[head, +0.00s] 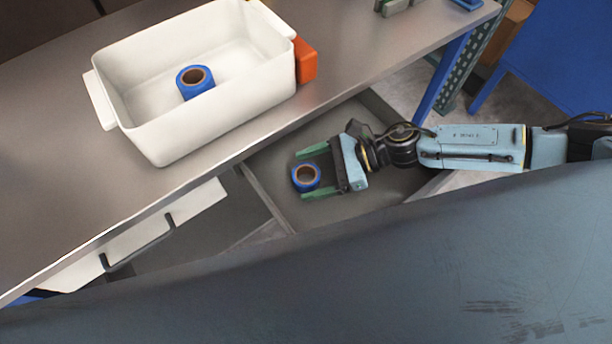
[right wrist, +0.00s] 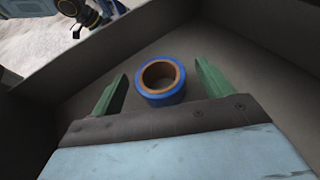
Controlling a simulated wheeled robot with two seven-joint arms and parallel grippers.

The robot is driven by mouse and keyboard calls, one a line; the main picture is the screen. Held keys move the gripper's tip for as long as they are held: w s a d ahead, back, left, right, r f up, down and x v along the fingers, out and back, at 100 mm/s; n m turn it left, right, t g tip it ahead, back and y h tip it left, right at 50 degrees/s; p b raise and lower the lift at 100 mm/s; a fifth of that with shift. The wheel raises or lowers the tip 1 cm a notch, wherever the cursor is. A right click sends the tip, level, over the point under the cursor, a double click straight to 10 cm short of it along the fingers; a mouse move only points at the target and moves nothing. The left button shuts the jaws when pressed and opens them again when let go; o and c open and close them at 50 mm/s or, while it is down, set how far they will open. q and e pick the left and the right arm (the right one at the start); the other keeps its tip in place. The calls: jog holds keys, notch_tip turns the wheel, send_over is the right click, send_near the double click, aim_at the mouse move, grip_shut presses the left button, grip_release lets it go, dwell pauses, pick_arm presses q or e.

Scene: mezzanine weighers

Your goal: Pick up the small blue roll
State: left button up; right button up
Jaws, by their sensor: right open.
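A small blue roll (head: 306,177) with a brown core lies in an open grey drawer (head: 262,166) below the table. My right gripper (head: 308,174) is open, with one green finger on either side of this roll. In the right wrist view the roll (right wrist: 160,82) sits between the two fingertips (right wrist: 161,84), with gaps visible on both sides. Another blue roll (head: 194,82) with a brown core stands inside the white bin on the table. My left gripper is not in view.
The white bin (head: 190,130) stands on the grey tabletop (head: 70,120), with an orange block (head: 305,62) beside it. The drawer's walls (right wrist: 225,38) surround the right gripper. A white drawer front with a dark handle (head: 140,243) is at lower left.

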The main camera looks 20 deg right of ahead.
jog(key=shift+a+f, duration=0.25)
jog(key=shift+a, duration=0.35)
jog(key=c, duration=1.1)
jog(key=shift+r, duration=0.15)
